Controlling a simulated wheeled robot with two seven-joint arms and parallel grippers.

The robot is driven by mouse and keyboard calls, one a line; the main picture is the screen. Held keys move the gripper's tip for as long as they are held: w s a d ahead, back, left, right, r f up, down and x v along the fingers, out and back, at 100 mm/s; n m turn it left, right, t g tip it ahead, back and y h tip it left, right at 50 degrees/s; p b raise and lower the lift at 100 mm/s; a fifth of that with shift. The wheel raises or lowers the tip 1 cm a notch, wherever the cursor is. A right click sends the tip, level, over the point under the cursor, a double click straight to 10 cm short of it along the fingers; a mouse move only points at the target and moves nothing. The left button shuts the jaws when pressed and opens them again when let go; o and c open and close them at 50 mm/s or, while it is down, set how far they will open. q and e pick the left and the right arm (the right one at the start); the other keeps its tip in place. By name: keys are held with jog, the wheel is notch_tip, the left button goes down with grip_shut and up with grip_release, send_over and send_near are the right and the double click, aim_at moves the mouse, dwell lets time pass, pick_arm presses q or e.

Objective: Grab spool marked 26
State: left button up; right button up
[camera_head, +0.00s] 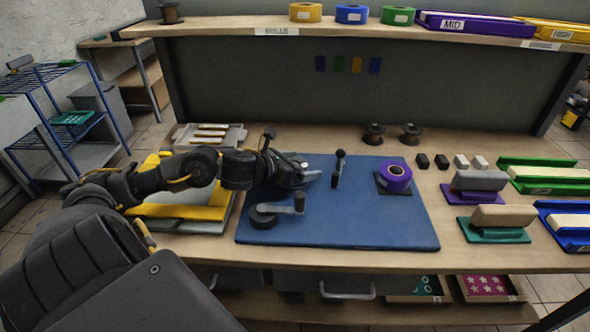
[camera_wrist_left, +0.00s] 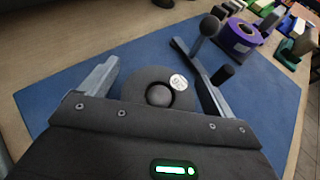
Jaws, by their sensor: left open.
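A dark round spool (camera_wrist_left: 150,78) with a white round label lies between the two fingers of my left gripper in the left wrist view. My left gripper (camera_head: 309,176) is open, low over the left back part of the blue mat (camera_head: 350,225). In the head view the gripper largely hides this spool. Two other dark spools, one (camera_head: 374,134) left of the other (camera_head: 410,134), stand at the back of the table. My right gripper is out of view.
A crank (camera_head: 279,210) and an upright lever (camera_head: 338,168) stand on the mat near the gripper. A purple tape roll (camera_head: 394,178) sits at the mat's right. Stamps and ink pads fill the table's right side. A shelf (camera_head: 350,29) runs above the back.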

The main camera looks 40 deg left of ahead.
pick_arm(q)
jog(key=c, duration=1.1)
